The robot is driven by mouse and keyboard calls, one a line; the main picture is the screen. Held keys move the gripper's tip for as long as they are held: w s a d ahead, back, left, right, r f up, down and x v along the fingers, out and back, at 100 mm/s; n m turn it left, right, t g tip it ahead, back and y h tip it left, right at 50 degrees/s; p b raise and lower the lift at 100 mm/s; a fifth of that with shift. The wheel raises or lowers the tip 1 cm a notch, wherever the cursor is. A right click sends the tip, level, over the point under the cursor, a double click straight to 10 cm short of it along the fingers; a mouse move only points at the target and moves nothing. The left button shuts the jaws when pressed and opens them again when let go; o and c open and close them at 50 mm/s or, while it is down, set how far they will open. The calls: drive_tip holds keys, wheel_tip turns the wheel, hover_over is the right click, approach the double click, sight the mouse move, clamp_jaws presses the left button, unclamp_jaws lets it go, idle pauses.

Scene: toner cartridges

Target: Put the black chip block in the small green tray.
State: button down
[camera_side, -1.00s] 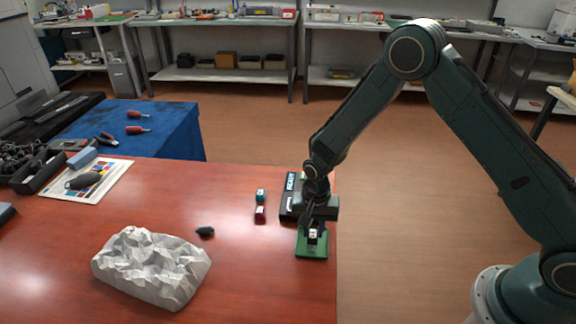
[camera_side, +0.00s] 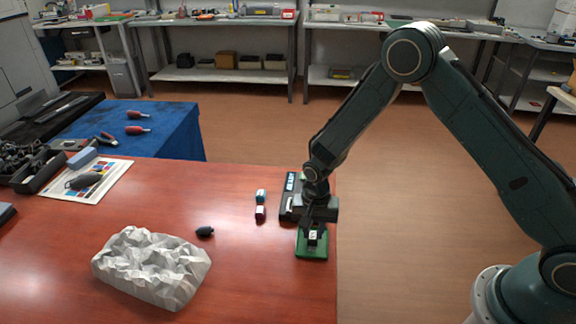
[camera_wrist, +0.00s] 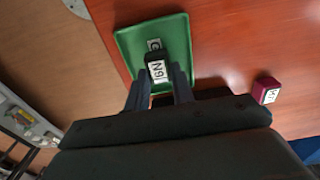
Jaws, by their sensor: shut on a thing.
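The black chip block (camera_wrist: 156,62) with a white label is held between the two fingers of my gripper (camera_wrist: 159,78) in the wrist view. It is over the small green tray (camera_wrist: 181,32), whose rim shows around it. In the side view the tray (camera_side: 313,252) lies at the right edge of the table, and my gripper (camera_side: 312,228) points down into it with the block (camera_side: 312,237) low between its fingers. I cannot tell whether the block touches the tray floor. A small white label marked C shows just beyond the block.
A black cartridge (camera_side: 290,205) lies just behind the tray, partly hidden by my gripper. A blue block (camera_side: 261,196) and a magenta block (camera_side: 260,214) stand to its left. A crumpled white lump (camera_side: 152,268) and a small dark object (camera_side: 205,232) lie further left.

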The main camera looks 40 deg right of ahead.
idle(0.4)
drive_tip(key=c, duration=1.1)
unclamp_jaws()
drive_tip(key=shift+r, duration=2.15)
